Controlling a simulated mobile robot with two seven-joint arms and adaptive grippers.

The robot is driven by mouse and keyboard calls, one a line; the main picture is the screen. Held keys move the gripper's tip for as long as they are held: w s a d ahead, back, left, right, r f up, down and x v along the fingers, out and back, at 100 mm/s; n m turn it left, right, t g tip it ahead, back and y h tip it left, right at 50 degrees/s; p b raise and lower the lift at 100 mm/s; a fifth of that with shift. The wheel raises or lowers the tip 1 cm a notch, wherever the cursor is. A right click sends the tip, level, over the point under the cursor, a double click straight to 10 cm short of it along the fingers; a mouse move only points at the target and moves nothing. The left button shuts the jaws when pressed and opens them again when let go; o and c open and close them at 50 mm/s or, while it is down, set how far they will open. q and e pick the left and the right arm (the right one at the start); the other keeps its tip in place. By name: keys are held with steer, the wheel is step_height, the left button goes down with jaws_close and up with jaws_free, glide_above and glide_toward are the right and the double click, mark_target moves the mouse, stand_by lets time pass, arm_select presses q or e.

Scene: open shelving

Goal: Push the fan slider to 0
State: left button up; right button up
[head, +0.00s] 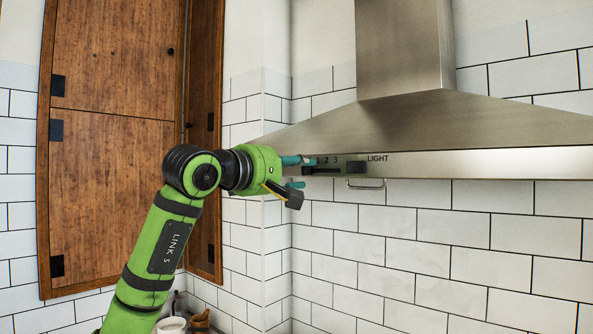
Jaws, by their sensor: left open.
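The range hood's front panel (480,164) carries a printed scale, with 2 and 3 readable and the lower end hidden by my left gripper. Below it runs a dark slot, and a small dark block at its left end looks like the fan slider (308,171). My left gripper (297,172) is open at the panel's left end, one teal fingertip over the scale and the other lower, below the panel. The slider appears beside or between the fingertips; contact cannot be told. My right gripper is not in view.
A dark light switch (355,167) sits right of the slot, beside the word LIGHT. A small metal handle (365,184) hangs under the hood. A wooden cabinet (115,140) stands at left. White jars (171,325) are at the bottom. The tiled wall below the hood is clear.

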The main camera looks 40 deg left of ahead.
arm_select(q)
steer(key=s+a, duration=0.1)
steer(key=s, duration=1)
steer(key=shift+s, duration=0.2)
steer(key=shift+a, duration=0.1)
